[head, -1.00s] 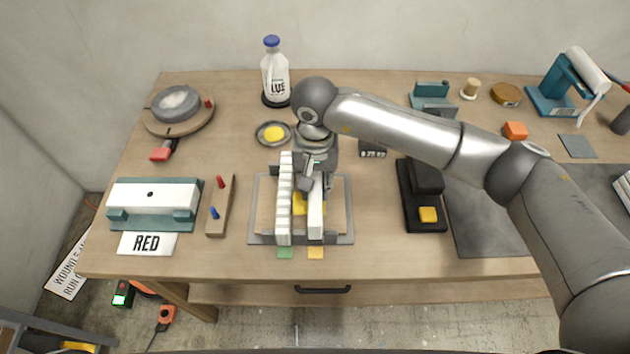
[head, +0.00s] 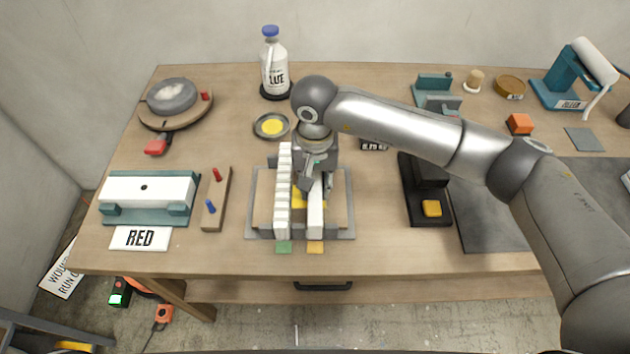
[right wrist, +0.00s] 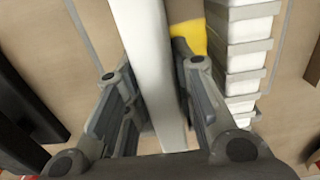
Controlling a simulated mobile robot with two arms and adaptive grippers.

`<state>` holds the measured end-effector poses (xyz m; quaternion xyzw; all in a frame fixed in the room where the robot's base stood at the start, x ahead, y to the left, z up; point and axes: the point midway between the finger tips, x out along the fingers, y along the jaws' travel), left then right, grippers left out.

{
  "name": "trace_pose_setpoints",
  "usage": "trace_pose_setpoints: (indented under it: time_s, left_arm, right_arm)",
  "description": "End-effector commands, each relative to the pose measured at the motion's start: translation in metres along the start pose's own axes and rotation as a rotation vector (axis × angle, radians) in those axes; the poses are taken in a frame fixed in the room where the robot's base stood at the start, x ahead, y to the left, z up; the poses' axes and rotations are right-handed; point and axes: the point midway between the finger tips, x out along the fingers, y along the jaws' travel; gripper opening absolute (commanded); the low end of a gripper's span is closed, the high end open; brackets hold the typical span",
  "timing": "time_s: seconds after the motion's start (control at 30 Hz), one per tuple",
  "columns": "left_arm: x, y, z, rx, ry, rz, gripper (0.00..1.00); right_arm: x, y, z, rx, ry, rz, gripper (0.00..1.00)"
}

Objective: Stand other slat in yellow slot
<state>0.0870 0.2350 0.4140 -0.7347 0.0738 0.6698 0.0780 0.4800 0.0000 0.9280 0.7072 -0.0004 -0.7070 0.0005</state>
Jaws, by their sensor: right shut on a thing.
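A white slat (head: 316,216) stands on edge in the tray (head: 348,215), in line with the yellow tag (head: 315,247) at the tray's front edge. My right gripper (head: 317,190) is shut on this slat near its far end; the right wrist view shows the slat (right wrist: 143,50) between its fingers (right wrist: 160,115). A stepped white slat (head: 283,200) stands to its left, in line with the green tag (head: 284,247). A yellow patch (head: 300,198) shows between the two slats. The slat's lower edge is hidden, so I cannot tell how deep it sits. My left gripper is not in view.
A wooden block with red and blue pegs (head: 216,200) lies left of the tray. A black device with a yellow button (head: 431,208) stands to the right. A yellow-centred dish (head: 271,126) and a bottle (head: 273,68) stand behind. Bare tabletop lies between tray and device.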

Motion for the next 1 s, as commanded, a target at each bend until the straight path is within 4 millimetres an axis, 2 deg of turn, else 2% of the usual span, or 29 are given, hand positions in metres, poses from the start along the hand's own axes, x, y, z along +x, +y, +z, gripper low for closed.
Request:
trace_pose_setpoints:
  time_s: [0.7, 0.73, 0.9, 1.0]
  left_arm:
    - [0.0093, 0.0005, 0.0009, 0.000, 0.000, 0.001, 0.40]
    - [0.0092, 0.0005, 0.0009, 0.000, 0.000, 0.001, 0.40]
    - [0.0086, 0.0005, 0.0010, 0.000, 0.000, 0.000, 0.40]
    - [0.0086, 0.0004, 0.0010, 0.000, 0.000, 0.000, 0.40]
  right_arm:
    - [0.0059, 0.0000, -0.0002, 0.000, 0.001, 0.000, 0.00]
    - [0.0057, 0.0000, -0.0002, 0.000, 0.001, 0.000, 0.26]
    - [0.0053, 0.0000, -0.0001, 0.000, 0.001, 0.000, 0.48]
    - [0.0054, 0.0000, -0.0001, 0.000, 0.000, 0.000, 0.50]
